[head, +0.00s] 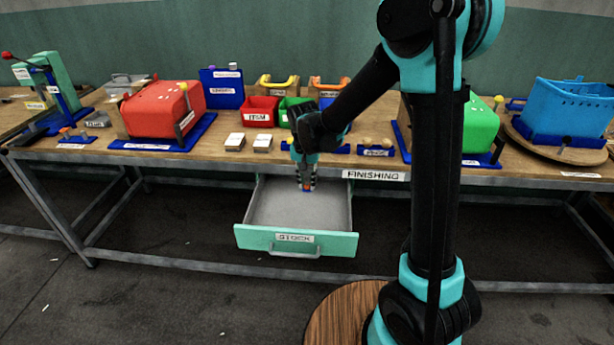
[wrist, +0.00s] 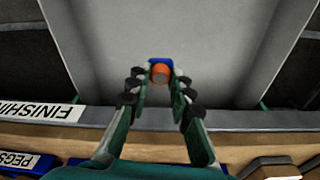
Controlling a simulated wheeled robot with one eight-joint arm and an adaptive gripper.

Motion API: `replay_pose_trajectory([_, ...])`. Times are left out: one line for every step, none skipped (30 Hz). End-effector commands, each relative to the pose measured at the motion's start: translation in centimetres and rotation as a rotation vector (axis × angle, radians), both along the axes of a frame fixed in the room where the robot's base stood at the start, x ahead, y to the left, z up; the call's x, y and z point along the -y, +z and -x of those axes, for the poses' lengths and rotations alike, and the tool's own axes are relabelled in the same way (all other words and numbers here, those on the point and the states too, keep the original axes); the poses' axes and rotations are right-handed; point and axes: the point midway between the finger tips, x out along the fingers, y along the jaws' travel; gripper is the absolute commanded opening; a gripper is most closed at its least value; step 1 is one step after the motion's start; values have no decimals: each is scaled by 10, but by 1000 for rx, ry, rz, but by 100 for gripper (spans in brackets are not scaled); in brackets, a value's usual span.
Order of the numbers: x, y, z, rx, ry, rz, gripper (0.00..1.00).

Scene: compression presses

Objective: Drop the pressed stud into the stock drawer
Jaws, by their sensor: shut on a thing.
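The stock drawer (head: 296,241) is pulled out below the bench top, with a light grey inside and a mint front labelled STOCK. My gripper (head: 306,184) points down over the open drawer, near its back edge. It is shut on the pressed stud (wrist: 160,72), which shows an orange round end and a blue part between the fingertips in the wrist view. The stud is a small spot at the fingertips in the head view (head: 307,189). The drawer floor (wrist: 205,40) lies beyond it and looks empty. The stud's height above the floor is hard to tell.
The bench edge with the FINISHING label (head: 373,175) runs just behind the drawer. Floor in front of the drawer is clear.

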Motion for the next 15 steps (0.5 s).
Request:
replay_pose_trajectory([0, -2, 0, 0, 0, 0, 8])
replay_pose_trajectory([0, -3, 0, 0, 0, 0, 8])
replay_pose_trajectory([0, -3, 0, 0, 0, 0, 8])
replay_pose_trajectory([0, -3, 0, 0, 0, 0, 8])
replay_pose_trajectory([0, -3, 0, 0, 0, 0, 8])
replay_pose_trajectory([0, -3, 0, 0, 0, 0, 8])
replay_pose_trajectory([0, -3, 0, 0, 0, 0, 8])
replay_pose_trajectory([0, -3, 0, 0, 0, 0, 8])
replay_pose_trajectory([0, -3, 0, 0, 0, 0, 8])
replay_pose_trajectory([0, -3, 0, 0, 0, 0, 8])
replay_pose_trajectory([0, -3, 0, 0, 0, 0, 24])
replay_pose_trajectory([0, -3, 0, 0, 0, 0, 29])
replay_pose_trajectory([0, -3, 0, 0, 0, 0, 33])
replay_pose_trajectory([0, -3, 0, 0, 0, 0, 37])
replay_pose_trajectory([0, -3, 0, 0, 0, 0, 42])
